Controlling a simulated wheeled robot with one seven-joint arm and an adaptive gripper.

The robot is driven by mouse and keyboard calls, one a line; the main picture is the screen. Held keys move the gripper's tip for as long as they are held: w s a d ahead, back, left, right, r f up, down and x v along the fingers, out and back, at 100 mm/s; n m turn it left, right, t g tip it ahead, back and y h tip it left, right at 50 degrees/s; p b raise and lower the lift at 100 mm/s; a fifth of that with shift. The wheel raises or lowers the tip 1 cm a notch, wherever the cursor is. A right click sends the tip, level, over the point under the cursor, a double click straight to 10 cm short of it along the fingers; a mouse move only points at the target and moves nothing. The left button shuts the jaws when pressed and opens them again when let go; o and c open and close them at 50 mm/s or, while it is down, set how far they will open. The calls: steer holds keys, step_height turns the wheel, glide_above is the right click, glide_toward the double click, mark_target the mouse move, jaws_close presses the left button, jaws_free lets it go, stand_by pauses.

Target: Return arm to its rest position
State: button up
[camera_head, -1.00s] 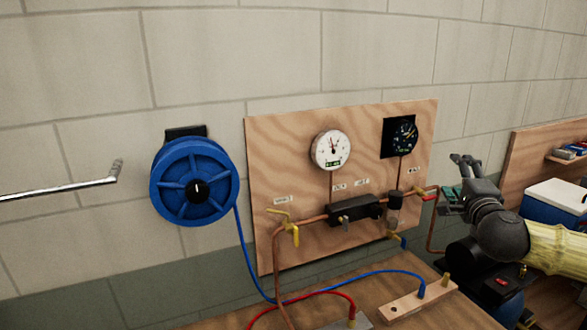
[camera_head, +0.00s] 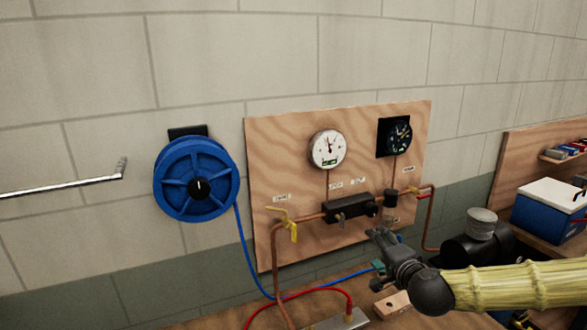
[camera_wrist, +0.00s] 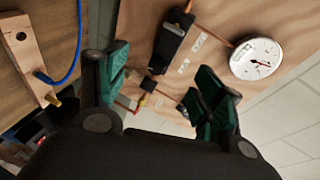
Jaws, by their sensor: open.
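My gripper (camera_head: 378,249) is at the lower right of the head view, in front of the lower right part of the plywood gauge board (camera_head: 282,150). My arm, in a yellow sleeve, reaches in from the right edge. In the wrist view my gripper (camera_wrist: 160,88) shows two green-padded fingers spread apart with nothing between them. Beyond the fingers are the black valve block (camera_wrist: 172,40) and the white dial gauge (camera_wrist: 257,58) on the board. The gripper hides part of the bench and the board's lower right edge in the head view.
A blue hose reel (camera_head: 196,180) hangs on the wall at left. Copper pipe with a yellow-handled valve (camera_head: 289,226) runs along the board. A wooden block (camera_head: 392,304) lies on the bench below my gripper. A blue-and-white cooler (camera_head: 549,212) stands at right.

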steer(key=s+a+f+n+g+y, duration=0.2)
steer(key=s+a+f+n+g, duration=0.15)
steer(key=s+a+f, duration=0.8)
steer(key=s+f+n+g, duration=0.1)
steer(key=s+f+g, duration=0.1)
steer(key=s+f, duration=0.2)
steer(key=s+a+f+n+g, duration=0.1)
steer(key=s+f, duration=0.4)
steer(key=f, duration=0.5)
steer(key=s+f+n+g, duration=0.3)
steer(key=s+f, duration=0.1)
steer(key=f, duration=0.3)
steer(key=shift+s+a+f+h, duration=0.15)
steer(key=shift+s+a+h, duration=0.15)
steer(key=shift+s+a, duration=0.1)
steer(key=s+d+f+n+g+h, duration=0.1)
steer(key=s+d+f+n+g, duration=0.2)
steer(key=s, duration=0.5)
steer(key=s+d+f+n+g+h, duration=0.1)
steer(key=s+d+f+h, duration=0.1)
steer(key=s+d+f, duration=0.4)
steer(key=s+d+f+n+g+h, duration=0.1)
steer(key=s+d+n, duration=0.1)
steer(key=s, duration=0.7)
step_height(320, 180, down, 22)
steer(key=b, duration=2.2)
steer(key=shift+w, duration=0.15)
